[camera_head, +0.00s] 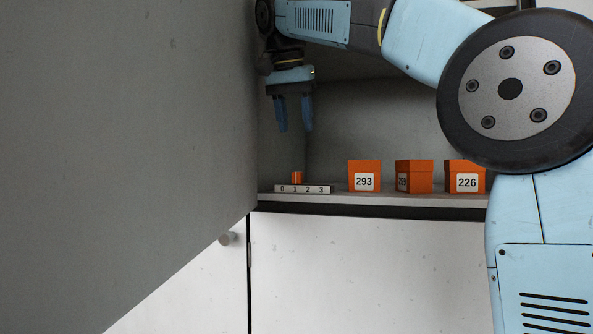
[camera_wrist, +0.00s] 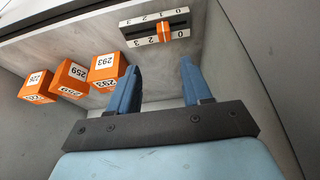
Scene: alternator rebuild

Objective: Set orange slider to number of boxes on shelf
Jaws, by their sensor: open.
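The orange slider (camera_head: 297,177) stands on a pale scale strip (camera_head: 304,189) marked 0, 1, 2, 3, at the left of the shelf, by the 1. The slider also shows in the wrist view (camera_wrist: 164,32), where the scale appears turned round. Three orange boxes stand in a row to its right on the shelf: box 293 (camera_head: 364,171), box 259 (camera_head: 414,176) and box 226 (camera_head: 465,173). My gripper (camera_head: 294,128) points down above the slider, open and empty, clear of it. In the wrist view, the fingers (camera_wrist: 160,68) are apart, with the slider beyond the gap.
The shelf (camera_head: 390,198) sits in an open cabinet bay above white doors (camera_head: 360,265). A large grey panel (camera_head: 130,130) bounds the left side close to my gripper. My arm covers the right side of the head view, close to box 226.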

